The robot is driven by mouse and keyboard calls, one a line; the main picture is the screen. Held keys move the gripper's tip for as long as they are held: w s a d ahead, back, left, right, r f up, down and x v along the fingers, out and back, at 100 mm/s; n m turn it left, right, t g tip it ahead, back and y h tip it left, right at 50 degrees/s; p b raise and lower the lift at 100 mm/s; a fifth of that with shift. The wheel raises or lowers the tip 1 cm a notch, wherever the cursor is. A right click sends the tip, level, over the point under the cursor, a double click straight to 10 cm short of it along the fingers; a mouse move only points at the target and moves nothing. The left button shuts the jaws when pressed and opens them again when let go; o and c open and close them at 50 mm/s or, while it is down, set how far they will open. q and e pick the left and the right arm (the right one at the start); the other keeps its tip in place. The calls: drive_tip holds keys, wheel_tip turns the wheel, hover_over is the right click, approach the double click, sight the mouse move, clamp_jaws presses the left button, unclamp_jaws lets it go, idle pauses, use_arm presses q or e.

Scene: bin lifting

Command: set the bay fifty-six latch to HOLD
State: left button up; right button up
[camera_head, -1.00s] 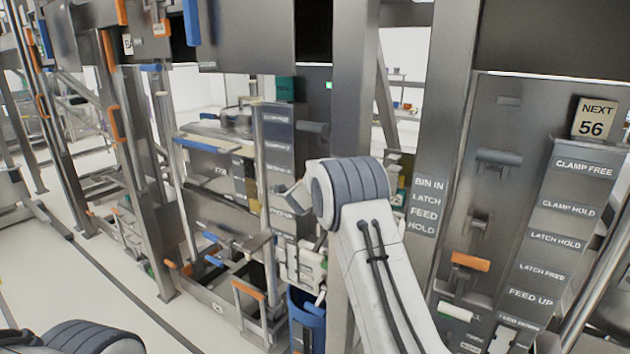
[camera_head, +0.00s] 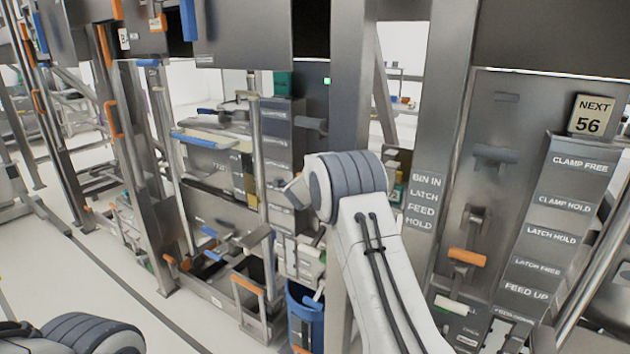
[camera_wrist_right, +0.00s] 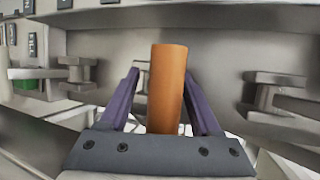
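My right arm crosses the middle of the head view and its elbow hides the right gripper and part of the bay behind it. In the right wrist view the right gripper (camera_wrist_right: 162,72) has its two purple fingers apart, one on each side of an orange cylindrical handle (camera_wrist_right: 166,88). A gap shows at the left finger; I cannot tell whether the right one touches. The label column (camera_head: 277,155) of this middle bay is too small to read. My left gripper is not in view. A "NEXT 56" sign (camera_head: 588,115) stands on the right-hand panel.
The right panel carries a grey handle (camera_head: 494,154), an orange handle (camera_head: 468,257), a white-green handle (camera_head: 453,305) and a label strip (camera_head: 551,237) with LATCH HOLD and LATCH FREE. Metal levers (camera_wrist_right: 277,90) flank the gripper. A steel post (camera_head: 350,80) stands beside the right elbow.

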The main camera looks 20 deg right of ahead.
drive_tip(key=b+v, duration=0.3)
drive_tip(key=v, duration=0.7)
drive_tip(key=shift+s, duration=0.2)
drive_tip(key=shift+a, duration=0.2)
drive_tip(key=s+a+f+n+g+y, duration=0.1)
drive_tip(key=s+a+n+y, duration=0.4)
drive_tip(key=a, duration=0.5)
drive_tip(key=s+a+f+n+g+y, duration=0.1)
drive_tip(key=s+a+n+y, duration=0.2)
drive_tip(key=s+a+n, duration=0.55)
drive_tip(key=s+a+f+n+g+y, duration=0.25)
drive_tip(key=a+n+y, duration=0.2)
drive_tip(key=a, duration=0.65)
drive_tip(key=s+a+f+n+g, duration=0.2)
drive_tip(key=s+n, duration=0.3)
drive_tip(key=s, duration=0.4)
drive_tip(key=s+a+f+n+g, duration=0.1)
drive_tip(key=s+n+g, duration=0.25)
drive_tip(key=s, duration=0.65)
drive_tip(key=s+d+f+n+g+h, duration=0.1)
drive_tip(key=s+d+n, duration=0.1)
drive_tip(key=s, duration=0.4)
drive_tip(key=s+d+f+n+g+h, duration=0.1)
drive_tip(key=s+d+f+n+h, duration=0.1)
drive_tip(key=s+n, duration=0.3)
drive_tip(key=shift+s+d, duration=0.6)
drive_tip(key=shift+d, duration=0.2)
